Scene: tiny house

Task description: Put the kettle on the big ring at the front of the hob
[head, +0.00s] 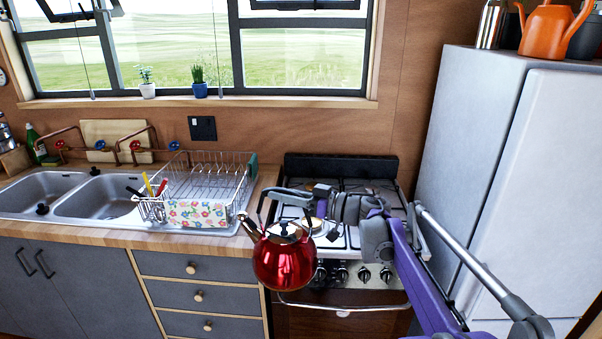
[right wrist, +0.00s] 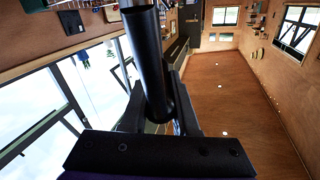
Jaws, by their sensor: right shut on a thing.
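The red kettle (head: 285,262) has a black handle and a spout pointing to the upper left. It hangs about upright in the air, in front of the left part of the hob (head: 345,235). My right gripper (head: 290,196) is shut on the kettle's handle. In the right wrist view the dark handle (right wrist: 152,65) runs between the fingers. A pale round ring (head: 312,226) at the hob's front left shows just behind the kettle, partly hidden. My arm hides much of the rest of the hob. My left gripper is not in view.
A wire dish rack (head: 212,180) and a double sink (head: 85,196) are on the counter left of the stove. A tall white fridge (head: 490,150) stands close on the right. The oven handle (head: 345,308) sticks out below the knobs.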

